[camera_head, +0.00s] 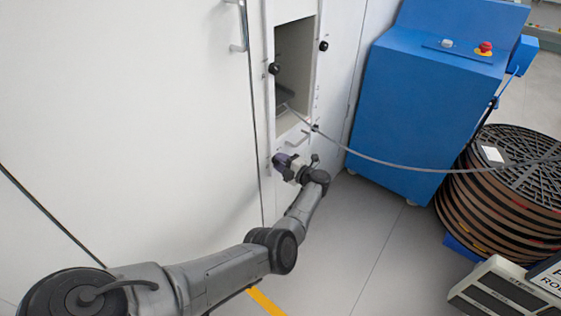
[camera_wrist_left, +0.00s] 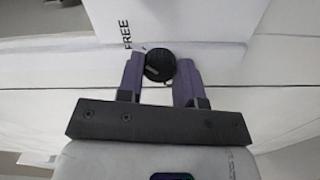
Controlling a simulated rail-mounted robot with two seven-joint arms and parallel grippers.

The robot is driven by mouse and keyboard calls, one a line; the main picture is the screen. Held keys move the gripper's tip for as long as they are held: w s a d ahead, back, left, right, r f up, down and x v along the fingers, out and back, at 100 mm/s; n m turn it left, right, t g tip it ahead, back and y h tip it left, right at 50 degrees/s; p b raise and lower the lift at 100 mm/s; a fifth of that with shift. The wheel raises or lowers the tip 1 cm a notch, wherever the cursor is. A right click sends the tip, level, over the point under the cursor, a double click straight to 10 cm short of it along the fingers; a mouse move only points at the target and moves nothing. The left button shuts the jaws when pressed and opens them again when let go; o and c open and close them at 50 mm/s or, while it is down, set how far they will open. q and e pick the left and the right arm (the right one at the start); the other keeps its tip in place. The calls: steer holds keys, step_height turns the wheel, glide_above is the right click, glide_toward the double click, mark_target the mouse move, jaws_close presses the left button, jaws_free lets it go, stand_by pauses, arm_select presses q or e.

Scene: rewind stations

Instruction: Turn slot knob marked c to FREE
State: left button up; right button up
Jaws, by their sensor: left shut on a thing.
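A round black knob (camera_wrist_left: 159,65) sits on the white panel in the left wrist view, with a pale pointer line on its face toward the lower left. The word FREE (camera_wrist_left: 127,28) is printed on the panel above and left of it, turned sideways. My left gripper (camera_wrist_left: 161,72) has its two purple fingers on either side of the knob and is shut on it. In the head view my left gripper (camera_head: 279,161) is at the cabinet front, low below the opening, and the held knob is hidden there. No letter c can be read. My right gripper is not in view.
The white cabinet (camera_head: 140,90) has an open slot (camera_head: 295,62) with black knobs beside it (camera_head: 274,68). A grey strip (camera_head: 390,163) runs from the slot past the blue machine (camera_head: 428,105) to stacked reels (camera_head: 500,195).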

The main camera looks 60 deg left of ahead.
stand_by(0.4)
arm_select(q)
steer(key=o, duration=0.9)
steer(key=shift+o, duration=0.2)
steer(key=p+v, duration=0.1)
steer(key=v, duration=1.3)
steer(key=shift+a, duration=0.1)
